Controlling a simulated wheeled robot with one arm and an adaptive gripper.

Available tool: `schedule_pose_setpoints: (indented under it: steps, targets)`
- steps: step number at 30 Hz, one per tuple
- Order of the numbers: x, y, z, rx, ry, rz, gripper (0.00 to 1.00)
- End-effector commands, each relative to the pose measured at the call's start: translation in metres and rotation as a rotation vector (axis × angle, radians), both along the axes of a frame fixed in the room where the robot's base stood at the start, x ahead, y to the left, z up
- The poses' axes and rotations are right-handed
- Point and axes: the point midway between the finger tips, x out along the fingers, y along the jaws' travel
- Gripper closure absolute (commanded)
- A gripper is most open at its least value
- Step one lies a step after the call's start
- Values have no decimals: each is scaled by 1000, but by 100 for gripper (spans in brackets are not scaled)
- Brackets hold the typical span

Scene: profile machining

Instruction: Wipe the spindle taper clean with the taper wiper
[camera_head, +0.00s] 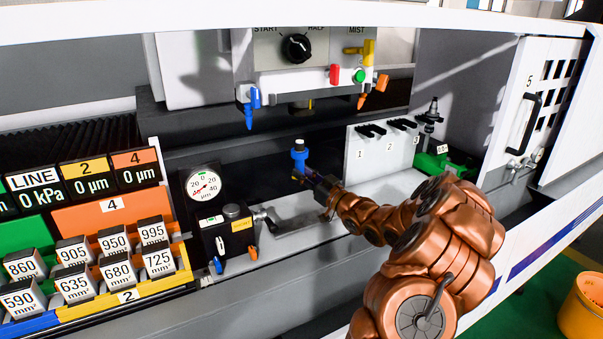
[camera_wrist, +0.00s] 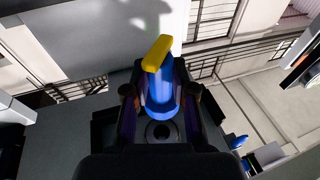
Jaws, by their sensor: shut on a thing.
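In the wrist view my gripper (camera_wrist: 161,108) is shut on the blue body of the wiper (camera_wrist: 160,88). A yellow piece (camera_wrist: 157,53) shows at one end of the blue body, and a round dark opening (camera_wrist: 161,131) shows near the other. The taper's inside is hidden.
Blue (camera_head: 251,108) and orange (camera_head: 373,92) nozzles hang either side of the spindle. A numbered tool rack (camera_head: 372,160) and a green fixture with a tool holder (camera_head: 432,135) stand right. A dial gauge (camera_head: 204,186) and black block (camera_head: 228,235) stand left.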

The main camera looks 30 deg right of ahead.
Motion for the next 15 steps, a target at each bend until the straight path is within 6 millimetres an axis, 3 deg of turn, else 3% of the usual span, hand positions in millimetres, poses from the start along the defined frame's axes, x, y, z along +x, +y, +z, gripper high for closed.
schedule_pose_setpoints:
  steps: [15]
  targets:
    - [0,8,42,-4,-4,2,100]
